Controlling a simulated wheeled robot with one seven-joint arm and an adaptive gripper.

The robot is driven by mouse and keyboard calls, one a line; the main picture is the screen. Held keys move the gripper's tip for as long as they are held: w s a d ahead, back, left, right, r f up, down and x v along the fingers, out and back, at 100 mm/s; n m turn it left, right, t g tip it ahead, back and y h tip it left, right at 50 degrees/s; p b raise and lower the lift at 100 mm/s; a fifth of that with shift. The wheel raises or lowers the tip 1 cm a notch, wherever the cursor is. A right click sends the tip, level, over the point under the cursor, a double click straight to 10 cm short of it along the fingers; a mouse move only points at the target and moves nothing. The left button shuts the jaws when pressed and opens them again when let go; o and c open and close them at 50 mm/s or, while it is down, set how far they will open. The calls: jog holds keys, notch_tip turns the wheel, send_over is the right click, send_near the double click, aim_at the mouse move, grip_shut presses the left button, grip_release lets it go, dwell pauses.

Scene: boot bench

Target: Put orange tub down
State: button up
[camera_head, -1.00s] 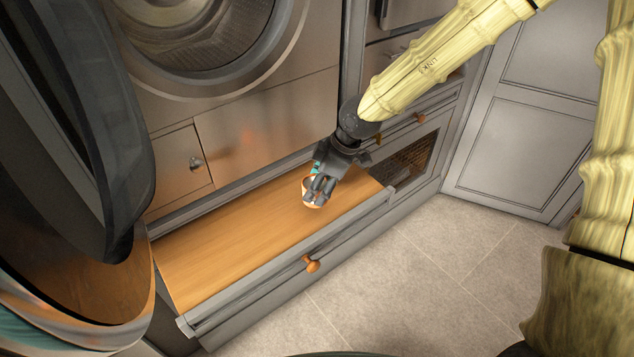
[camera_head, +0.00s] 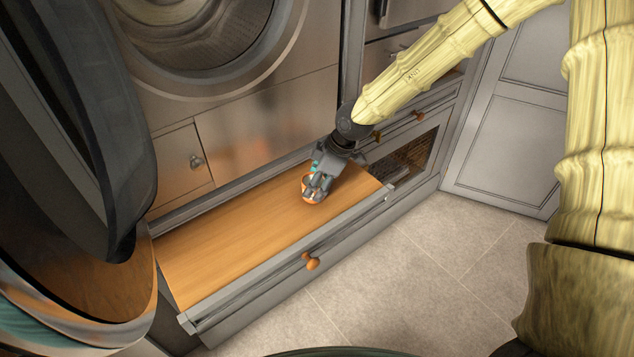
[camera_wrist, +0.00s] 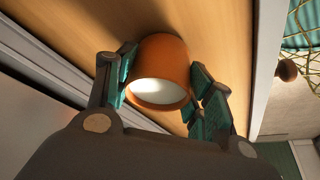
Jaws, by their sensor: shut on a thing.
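The orange tub (camera_wrist: 162,60) has a pale inside and sits between the teal-padded fingers of my gripper (camera_wrist: 162,98) in the wrist view. My gripper is shut on the tub's sides. In the head view the tub (camera_head: 307,194) shows small and partly hidden behind my gripper (camera_head: 318,186). It is at the wooden surface of the pulled-out drawer (camera_head: 215,245), toward its right end. I cannot tell whether the tub touches the wood.
The rest of the wooden surface is bare. The drawer front with a round orange knob (camera_head: 312,263) borders it. A front-loading washer (camera_head: 190,35) stands behind. A large dark round object (camera_head: 75,130) fills the left. Tiled floor (camera_head: 400,285) is clear at the right.

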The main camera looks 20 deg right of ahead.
jog(key=shift+f, duration=0.1)
jog(key=o, duration=1.2)
jog(key=v, duration=1.2)
